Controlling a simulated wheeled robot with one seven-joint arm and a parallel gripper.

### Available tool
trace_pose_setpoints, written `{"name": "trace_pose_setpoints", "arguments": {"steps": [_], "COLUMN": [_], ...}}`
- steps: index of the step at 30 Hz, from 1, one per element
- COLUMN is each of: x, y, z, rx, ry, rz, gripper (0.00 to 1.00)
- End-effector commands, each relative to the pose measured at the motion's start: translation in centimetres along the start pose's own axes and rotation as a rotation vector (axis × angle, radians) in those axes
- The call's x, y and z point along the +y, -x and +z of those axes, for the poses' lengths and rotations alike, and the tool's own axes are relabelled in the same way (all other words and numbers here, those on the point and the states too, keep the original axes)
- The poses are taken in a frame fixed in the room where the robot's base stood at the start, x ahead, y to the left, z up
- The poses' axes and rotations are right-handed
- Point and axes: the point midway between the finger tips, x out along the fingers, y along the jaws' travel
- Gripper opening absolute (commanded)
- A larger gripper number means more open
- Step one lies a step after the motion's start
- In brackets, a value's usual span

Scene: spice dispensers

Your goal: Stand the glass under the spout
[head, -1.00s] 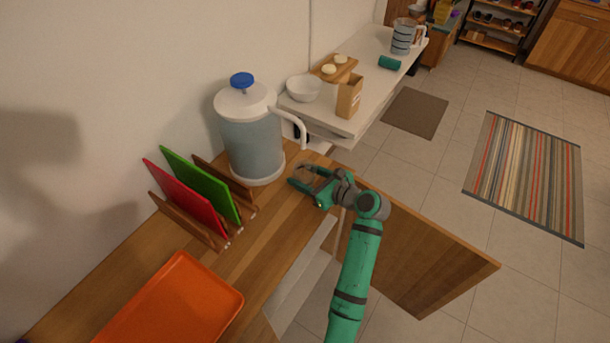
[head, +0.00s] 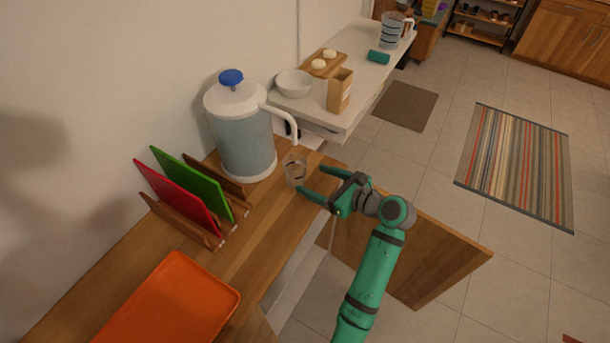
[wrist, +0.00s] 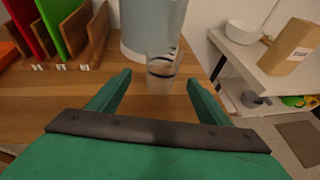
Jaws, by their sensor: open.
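The clear glass (head: 295,170) stands upright on the wooden counter, just in front of the dispenser and below the end of its spout (head: 290,122). The dispenser (head: 243,140) is a large pale-blue jug with a white lid and blue knob. My gripper (head: 308,181) is open and empty, to the right of the glass, with its fingers pointing at it and apart from it. In the wrist view the glass (wrist: 162,66) stands beyond the gap between the open fingertips (wrist: 158,78). The spout's end is out of the wrist view.
A rack with red (head: 178,196) and green (head: 194,181) boards stands left of the dispenser. An orange tray (head: 235,297) lies at the front. A white table (head: 350,100) behind holds a bowl (head: 294,83) and carton (head: 340,91). A wooden door panel (head: 420,250) sticks out below the counter.

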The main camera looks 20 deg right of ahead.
Motion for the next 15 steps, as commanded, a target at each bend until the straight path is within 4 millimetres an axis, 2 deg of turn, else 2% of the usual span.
{"name": "trace_pose_setpoints", "arguments": {"steps": [3,6,15], "x": [-0.1,0.0,0.1], "y": [1.7,2.5,3.1], "z": [0.0,0.0,0.0], "rx": [0.001,0.000,0.001], "ry": [0.000,0.000,0.001], "rz": [-0.002,-0.001,0.002], "gripper": [0.72,0.72,0.72]}}
